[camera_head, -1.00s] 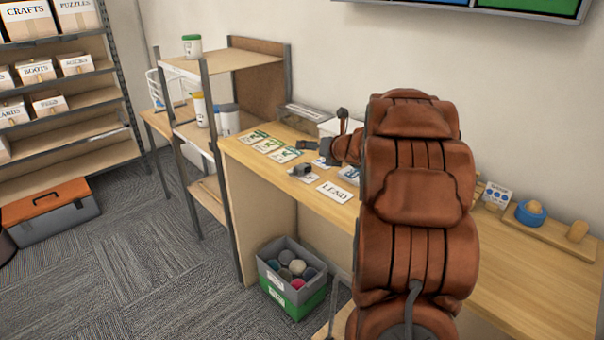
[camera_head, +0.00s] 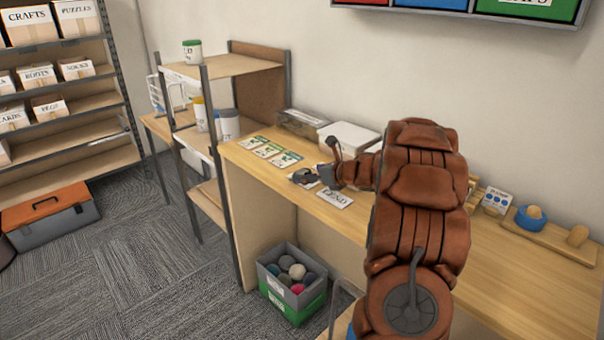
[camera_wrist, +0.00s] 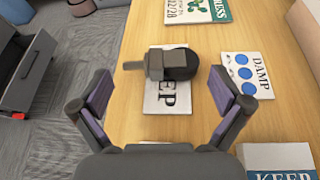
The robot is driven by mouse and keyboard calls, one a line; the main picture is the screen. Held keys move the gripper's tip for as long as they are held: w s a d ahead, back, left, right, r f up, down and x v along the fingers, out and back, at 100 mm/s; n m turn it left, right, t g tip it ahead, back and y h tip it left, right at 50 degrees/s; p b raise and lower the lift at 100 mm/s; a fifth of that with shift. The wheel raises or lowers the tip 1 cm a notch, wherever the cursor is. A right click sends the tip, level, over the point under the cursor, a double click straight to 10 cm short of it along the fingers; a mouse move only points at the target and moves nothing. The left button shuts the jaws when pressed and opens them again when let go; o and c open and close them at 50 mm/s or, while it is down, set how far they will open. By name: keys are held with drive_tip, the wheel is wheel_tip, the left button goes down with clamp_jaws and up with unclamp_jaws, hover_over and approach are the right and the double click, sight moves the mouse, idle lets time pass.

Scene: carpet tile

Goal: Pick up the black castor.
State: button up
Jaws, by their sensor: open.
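The black castor (camera_wrist: 180,63), with a grey bracket and a stem pointing left, lies on its side on a white card (camera_wrist: 166,101) whose visible letters read "EP". In the head view the castor (camera_head: 302,176) is a small dark shape on the desk, close to the left of my gripper (camera_head: 325,173). In the wrist view my gripper (camera_wrist: 161,82) is open, with one finger to the left of the castor and one to the right. The fingers appear apart from it, and nothing is between the pads but the castor and card beyond.
A "DAMP" card (camera_wrist: 246,75) with blue dots lies right of the castor, and seed packets (camera_head: 268,150) lie behind it. A "LEND" card (camera_head: 334,196) is near the desk's front edge. A grey-green bin of balls (camera_head: 291,307) stands on the carpet below.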

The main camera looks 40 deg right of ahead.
sight(302, 172)
drive_tip(key=shift+p+x, duration=0.5)
drive_tip(key=shift+x, duration=1.4)
drive_tip(key=shift+r, duration=0.1)
drive_tip(key=shift+c, duration=0.3)
drive_tip(key=c, duration=0.9)
drive_tip(key=shift+r+b, duration=0.3)
drive_tip(key=shift+r, duration=0.5)
drive_tip(key=shift+s+a+r+b, duration=0.1)
drive_tip(key=shift+a+r+b, duration=0.1)
drive_tip(key=shift+r, duration=0.3)
drive_tip(key=shift+s+a+r+b, duration=0.1)
drive_tip(key=shift+r+b, duration=0.1)
drive_tip(key=shift+r, duration=0.3)
drive_tip(key=s+a+b, duration=0.1)
drive_tip(key=s+a, duration=0.1)
drive_tip(key=a, duration=0.2)
drive_tip(key=s+a+r+b, duration=0.1)
drive_tip(key=s+a+b, duration=0.1)
drive_tip(key=a, duration=0.3)
drive_tip(key=s+a+b, duration=0.1)
drive_tip(key=s+a, duration=0.2)
drive_tip(key=a, duration=0.1)
drive_tip(key=shift+a+r+b, duration=0.2)
drive_tip(key=shift+a+b, duration=0.1)
drive_tip(key=shift+b, duration=0.05)
